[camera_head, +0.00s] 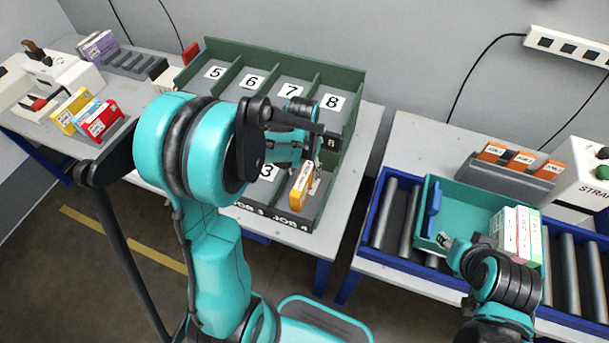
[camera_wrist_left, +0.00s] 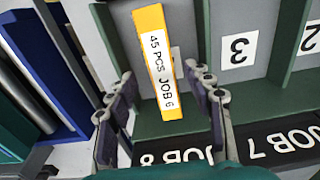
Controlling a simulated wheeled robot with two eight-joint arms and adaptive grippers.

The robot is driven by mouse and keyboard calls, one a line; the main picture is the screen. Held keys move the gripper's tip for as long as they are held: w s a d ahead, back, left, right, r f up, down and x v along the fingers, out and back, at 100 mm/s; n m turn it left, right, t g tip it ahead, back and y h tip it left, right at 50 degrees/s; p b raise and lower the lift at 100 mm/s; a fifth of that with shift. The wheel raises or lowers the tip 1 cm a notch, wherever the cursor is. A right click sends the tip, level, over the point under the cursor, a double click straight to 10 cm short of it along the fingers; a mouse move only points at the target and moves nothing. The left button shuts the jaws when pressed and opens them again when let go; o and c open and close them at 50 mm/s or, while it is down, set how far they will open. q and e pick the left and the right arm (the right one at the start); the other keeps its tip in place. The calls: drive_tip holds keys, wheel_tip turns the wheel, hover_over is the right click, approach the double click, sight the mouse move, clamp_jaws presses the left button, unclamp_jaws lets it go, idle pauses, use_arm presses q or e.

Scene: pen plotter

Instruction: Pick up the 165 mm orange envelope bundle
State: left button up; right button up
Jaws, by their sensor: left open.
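The orange envelope bundle (camera_head: 299,190) has a white label. It is in the front right compartment of the green sorter (camera_head: 352,133), beside the compartment numbered 3. In the left wrist view, the bundle (camera_wrist_left: 152,38) shows between the fingers of my left gripper (camera_wrist_left: 168,93), its label reading "45 PCS JOB 6". My left gripper (camera_head: 311,178) is open at the bundle, one finger on each side in the wrist view. Whether the fingers touch it is unclear. My right gripper (camera_head: 446,240) is at the teal tote at the right; its finger opening is too small to tell.
Dividers surround the bundle's compartment. The teal tote (camera_head: 432,181) holds several upright bundles (camera_head: 516,232) and sits on a blue-framed roller conveyor (camera_head: 377,230). A grey rack (camera_head: 510,180) with orange cards stands behind it. Yellow and red packs (camera_head: 100,119) are at the far left.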

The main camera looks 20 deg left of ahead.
sight(303, 176)
use_arm(q)
drive_tip(key=shift+w+a+f, duration=0.2)
drive_tip(key=shift+f, duration=0.1)
drive_tip(key=shift+a+f, duration=0.1)
drive_tip(key=shift+f, duration=0.25)
wheel_tip(303, 176, down, 2)
drive_tip(key=shift+b, duration=0.35)
drive_tip(key=f, duration=0.1)
drive_tip(key=f+b, duration=0.1)
drive_tip(key=f, duration=0.1)
drive_tip(key=f+b, duration=0.1)
drive_tip(key=f, duration=0.1)
drive_tip(key=shift+w+f, duration=0.25)
drive_tip(key=shift+w, duration=0.1)
drive_tip(key=shift+r, duration=0.1)
drive_tip(key=shift+c, duration=0.3)
clamp_jaws()
